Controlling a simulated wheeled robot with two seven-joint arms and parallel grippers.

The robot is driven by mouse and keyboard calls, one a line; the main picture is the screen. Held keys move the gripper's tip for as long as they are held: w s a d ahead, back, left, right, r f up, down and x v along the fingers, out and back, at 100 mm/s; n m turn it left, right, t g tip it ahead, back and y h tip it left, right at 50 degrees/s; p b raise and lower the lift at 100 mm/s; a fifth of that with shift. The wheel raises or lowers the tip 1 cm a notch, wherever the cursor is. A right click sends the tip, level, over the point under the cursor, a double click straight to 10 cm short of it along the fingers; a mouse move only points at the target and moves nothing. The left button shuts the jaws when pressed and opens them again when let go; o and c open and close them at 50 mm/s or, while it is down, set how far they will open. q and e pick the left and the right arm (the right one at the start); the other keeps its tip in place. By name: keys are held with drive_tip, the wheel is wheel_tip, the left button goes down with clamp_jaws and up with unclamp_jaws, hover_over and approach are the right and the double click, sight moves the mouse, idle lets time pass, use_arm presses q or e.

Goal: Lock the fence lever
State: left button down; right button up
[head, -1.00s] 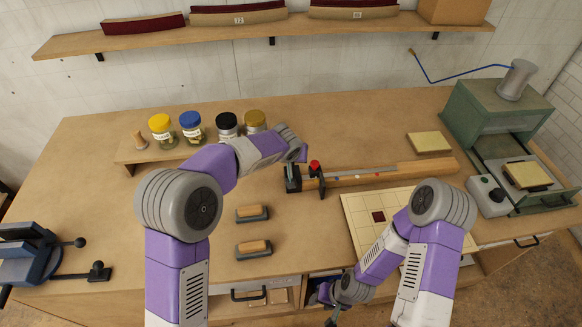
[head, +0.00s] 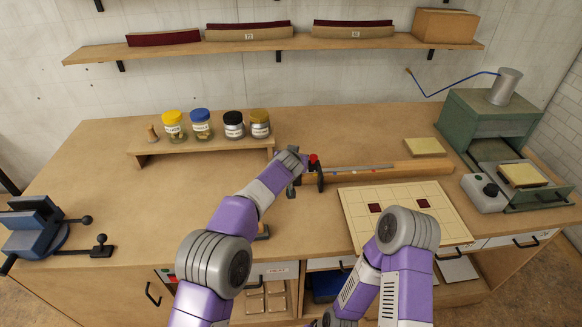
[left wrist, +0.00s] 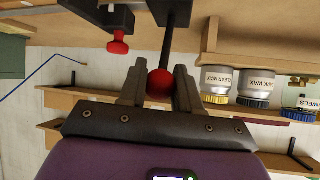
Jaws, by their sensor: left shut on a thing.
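The wooden fence (head: 375,173) lies along the bench with a dark stop bearing a red knob (head: 313,158) near its left end. That red knob also shows in the left wrist view (left wrist: 118,46). In the left wrist view, a round red ball (left wrist: 160,83) on a dark lever rod (left wrist: 176,40) sits between the fingers of my left gripper (left wrist: 160,88), which is shut on it. In the head view my left gripper (head: 294,176) is at the fence's left end; its wrist hides the ball.
Wax jars (head: 201,124) stand on a low riser (head: 205,147) behind my left arm. A gridded board (head: 360,215) lies in front of the fence. A green machine (head: 490,130) stands at the right and a blue vise (head: 35,228) at the left.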

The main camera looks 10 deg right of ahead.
use_arm(q)
drive_tip(key=shift+s+f, duration=0.15)
drive_tip(key=shift+f, duration=0.1)
use_arm(e)
drive_tip(key=shift+s+f, duration=0.1)
drive_tip(key=shift+s, duration=0.4)
use_arm(q)
drive_tip(key=c, duration=0.8)
unclamp_jaws()
drive_tip(key=shift+r, duration=0.1)
drive_tip(key=shift+r, duration=0.1)
drive_tip(key=shift+s+r, duration=0.15)
drive_tip(key=shift+s, duration=0.1)
drive_tip(key=b+v, duration=0.1)
drive_tip(key=v, duration=0.6)
use_arm(e)
drive_tip(key=shift+f, duration=0.55)
